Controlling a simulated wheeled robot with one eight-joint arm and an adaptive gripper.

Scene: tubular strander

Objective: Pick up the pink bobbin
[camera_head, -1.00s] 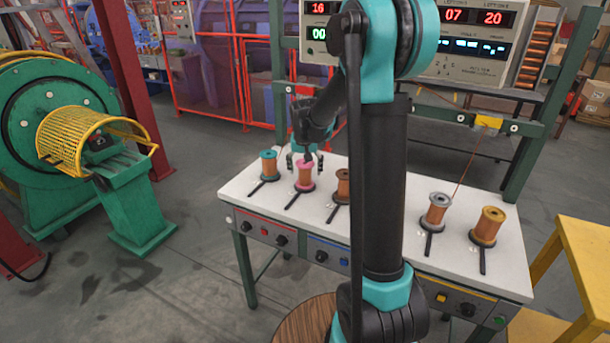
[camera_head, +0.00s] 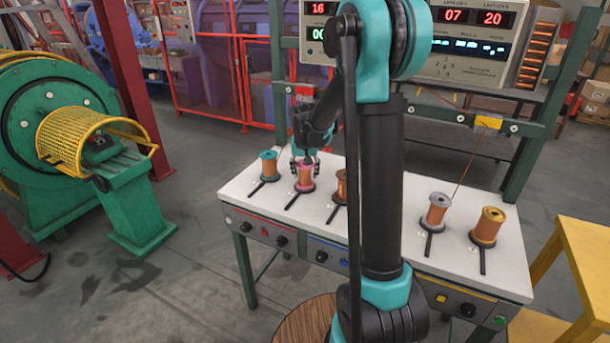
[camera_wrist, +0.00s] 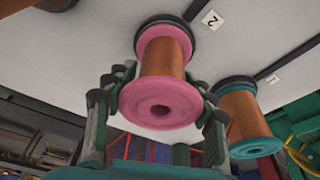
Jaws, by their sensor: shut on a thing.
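The pink bobbin (camera_head: 305,176) has pink flanges and a copper-coloured winding. It stands upright on a dark round base on the white table (camera_head: 262,208). In the wrist view the pink bobbin (camera_wrist: 162,85) is between my fingers, near a label reading "2". My gripper (camera_head: 304,168) is at the bobbin from above and behind, its fingers shut on the bobbin's sides. It also shows in the wrist view (camera_wrist: 160,112), with one finger on each side.
A teal bobbin (camera_head: 268,165) stands close to the left of the pink one. A brown bobbin (camera_head: 341,186) on the right is partly behind my arm. A grey bobbin (camera_head: 437,209) and a yellow-topped bobbin (camera_head: 487,225) stand farther right. Display panels rise behind.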

